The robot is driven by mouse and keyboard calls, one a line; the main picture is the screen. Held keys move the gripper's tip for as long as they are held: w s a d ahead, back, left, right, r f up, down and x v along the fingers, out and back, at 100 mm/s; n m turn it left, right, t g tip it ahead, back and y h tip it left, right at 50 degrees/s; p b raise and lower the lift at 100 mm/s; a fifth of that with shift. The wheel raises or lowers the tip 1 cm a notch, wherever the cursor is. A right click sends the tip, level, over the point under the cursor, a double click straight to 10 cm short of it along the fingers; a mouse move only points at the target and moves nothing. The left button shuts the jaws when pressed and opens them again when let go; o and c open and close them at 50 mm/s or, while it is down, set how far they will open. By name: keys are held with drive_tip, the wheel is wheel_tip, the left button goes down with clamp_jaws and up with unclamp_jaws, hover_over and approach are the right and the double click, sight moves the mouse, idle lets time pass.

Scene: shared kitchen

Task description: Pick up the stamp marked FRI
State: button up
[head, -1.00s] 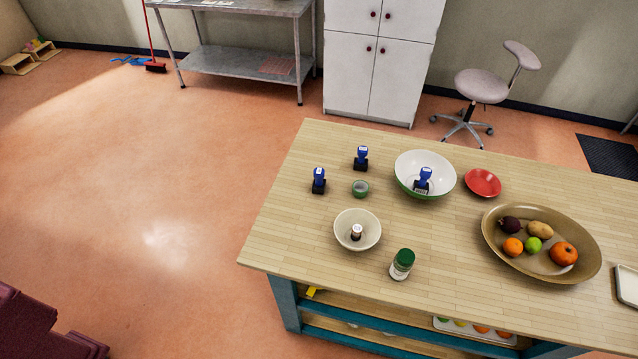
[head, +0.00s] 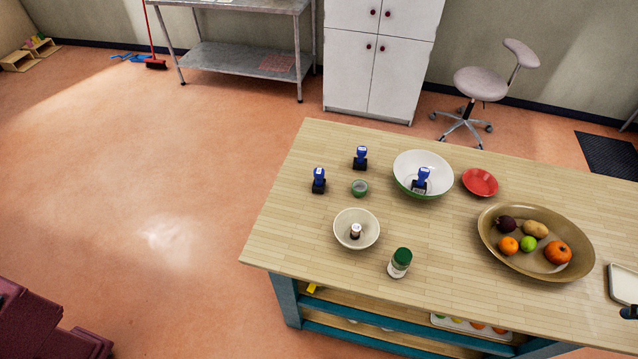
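Three blue-and-black stamps are in the head view. One stamp (head: 319,180) stands at the left of the wooden table. A second stamp (head: 360,157) stands behind it, a little to the right. A third stamp (head: 421,180) is inside the white bowl with a green outside (head: 402,168). The markings on the stamps are too small to read, so I cannot tell which one is FRI. A small dark part at the right edge (head: 629,312) may belong to my arm or gripper; its fingers cannot be made out.
The wooden table (head: 450,280) also holds a small green cup (head: 359,187), a cream bowl (head: 344,225) with a small bottle inside, a green-lidded jar (head: 400,262), a red dish (head: 480,182), an oval fruit platter (head: 493,245) and a pale tray (head: 622,284). The left floor is open.

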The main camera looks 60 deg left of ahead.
drive_tip(key=w+a+n+p, duration=0.1)
drive_tip(key=w+a+n, duration=0.2)
drive_tip(key=a, duration=0.3)
drive_tip(key=w+a+n+g+p, duration=0.1)
drive_tip(key=w+a+n, duration=0.2)
drive_tip(key=a, duration=0.4)
drive_tip(key=w+a+n+p, duration=0.1)
drive_tip(key=w+a+n, duration=0.15)
drive_tip(key=a, duration=0.35)
drive_tip(key=w+a+f+n+g+p, duration=0.15)
drive_tip(key=a+n, duration=0.25)
drive_tip(key=a, duration=0.7)
drive_tip(key=a+f+n+p, duration=0.1)
drive_tip(key=a+f+n, duration=0.2)
drive_tip(key=a, duration=0.7)
drive_tip(key=n+g+h+p, duration=0.15)
drive_tip(key=n+p, duration=0.25)
drive_tip(key=n, duration=1)
hover_over(319, 170)
wheel_tip(319, 170, down, 21)
drive_tip(key=shift+f, duration=0.1)
drive_tip(key=shift+f+p, duration=0.4)
drive_tip(key=shift+f, duration=3.75)
